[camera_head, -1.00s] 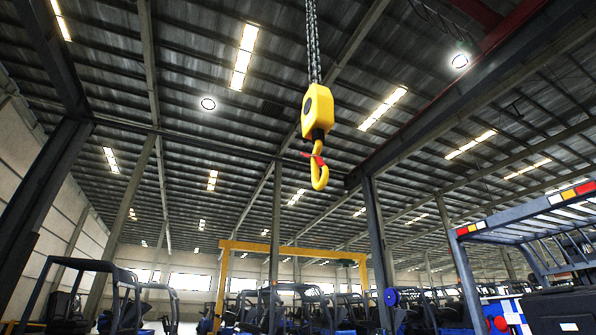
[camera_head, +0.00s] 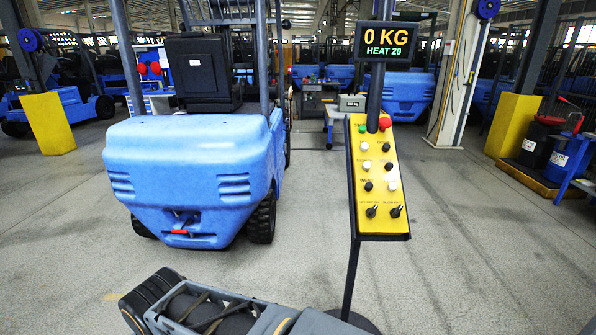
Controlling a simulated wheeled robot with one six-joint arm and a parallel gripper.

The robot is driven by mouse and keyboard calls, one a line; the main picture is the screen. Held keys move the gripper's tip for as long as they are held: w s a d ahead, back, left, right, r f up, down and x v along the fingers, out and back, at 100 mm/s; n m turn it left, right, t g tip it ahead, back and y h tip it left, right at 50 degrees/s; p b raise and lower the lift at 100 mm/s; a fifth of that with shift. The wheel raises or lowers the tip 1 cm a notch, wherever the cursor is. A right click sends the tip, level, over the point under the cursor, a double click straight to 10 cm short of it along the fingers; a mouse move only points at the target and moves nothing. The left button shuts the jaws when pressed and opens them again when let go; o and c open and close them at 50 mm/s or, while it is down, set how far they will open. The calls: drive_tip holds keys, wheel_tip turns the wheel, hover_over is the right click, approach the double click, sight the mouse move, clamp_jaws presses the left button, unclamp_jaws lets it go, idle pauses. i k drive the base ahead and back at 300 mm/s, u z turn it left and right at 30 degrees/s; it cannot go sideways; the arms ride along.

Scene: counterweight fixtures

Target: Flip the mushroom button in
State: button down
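The red mushroom button (camera_head: 385,122) is at the top right of a yellow control panel (camera_head: 377,215), on a dark post with a round base. The panel also carries a green button (camera_head: 362,128), several black and white buttons, and two black switches at the bottom. Whether the mushroom button is pressed in or out is too small to tell. Part of my own arm shows at the bottom of the view, below and left of the panel. My gripper is not in view.
A display (camera_head: 385,42) above the panel reads "0 KG HEAT 20". A blue forklift (camera_head: 195,170) stands left of the panel. The grey floor (camera_head: 480,250) right of the panel is clear.

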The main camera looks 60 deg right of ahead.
sight(385, 122)
drive_tip(key=z, duration=2.65)
